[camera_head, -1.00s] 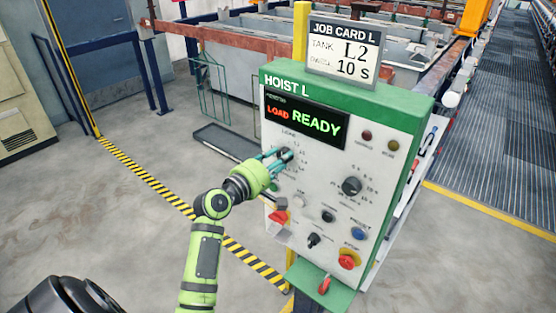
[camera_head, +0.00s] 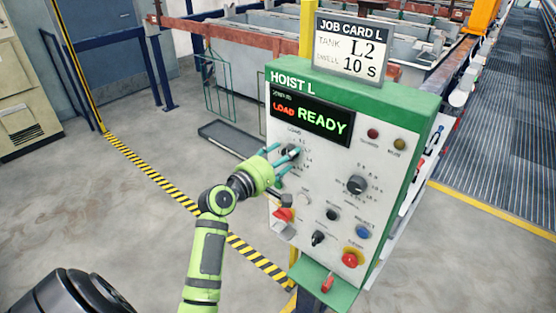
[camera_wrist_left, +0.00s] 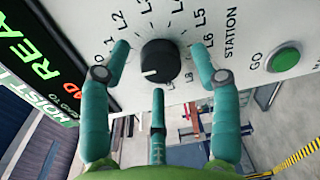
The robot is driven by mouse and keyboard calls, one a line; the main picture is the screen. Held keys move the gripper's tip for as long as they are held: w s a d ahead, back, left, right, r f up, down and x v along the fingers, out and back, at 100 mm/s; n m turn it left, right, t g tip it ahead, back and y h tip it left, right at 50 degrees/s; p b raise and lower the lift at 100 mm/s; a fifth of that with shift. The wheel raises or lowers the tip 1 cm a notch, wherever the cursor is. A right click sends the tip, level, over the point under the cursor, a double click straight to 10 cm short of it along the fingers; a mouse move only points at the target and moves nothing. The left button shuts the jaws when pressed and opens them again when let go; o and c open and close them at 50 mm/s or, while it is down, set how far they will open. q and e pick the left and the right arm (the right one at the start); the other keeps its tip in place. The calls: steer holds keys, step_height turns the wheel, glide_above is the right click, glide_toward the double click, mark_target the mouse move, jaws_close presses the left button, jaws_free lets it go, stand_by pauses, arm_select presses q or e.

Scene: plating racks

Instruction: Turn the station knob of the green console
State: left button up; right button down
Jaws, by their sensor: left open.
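The green console (camera_head: 351,100) has a white panel, a green top marked HOIST L and a display reading LOAD READY. Its black station knob (camera_head: 289,150) is at the panel's left, partly hidden by my gripper. In the left wrist view the station knob (camera_wrist_left: 161,58) sits amid labels including L2, L5, L6 and STATION; its white mark points to the lower left. My left gripper (camera_head: 284,160) is open at the panel. In the wrist view its teal fingers (camera_wrist_left: 160,80) are spread around the knob, with visible gaps at the sides. My right gripper is out of view.
A job card (camera_head: 352,47) above the console reads TANK L2, 10 S. Other controls are close by: a green GO button (camera_wrist_left: 285,56), a dark dwell knob (camera_head: 357,185) and a red stop button (camera_head: 350,260). Open floor lies left, with a striped line (camera_head: 160,180).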

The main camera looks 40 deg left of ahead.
arm_select(q)
steer(key=s, duration=1.2)
steer(key=shift+a+r, duration=0.4)
steer(key=shift+a, duration=0.05)
steer(key=shift+w, duration=0.1)
step_height(320, 180, down, 33)
steer(key=d+m+g+y+b, duration=0.1)
steer(key=d+m+g+b, duration=0.25)
steer(key=g+b, duration=0.2)
steer(key=s+d+f+m+g+b, duration=0.1)
steer(key=s+d+f+m+g, duration=0.1)
steer(key=s+f, duration=0.35)
steer(key=s+d+f+m+g+b, duration=0.1)
steer(key=s+d+f+m+g, duration=0.15)
steer(key=f, duration=0.65)
steer(key=s+d+f+m+g+b, duration=0.1)
steer(key=s+d+f+m, duration=0.2)
steer(key=f, duration=0.5)
steer(key=s+d+f+m+g+b, duration=0.1)
steer(key=s+f+m, duration=0.4)
steer(key=s, duration=0.8)
steer(key=s+d+f+m+g+b, duration=0.2)
steer(key=s+f+m+g, duration=0.2)
steer(key=s+f, duration=0.6)
steer(key=s+m, duration=0.2)
steer(key=s, duration=0.1)
steer(key=shift+f, duration=0.2)
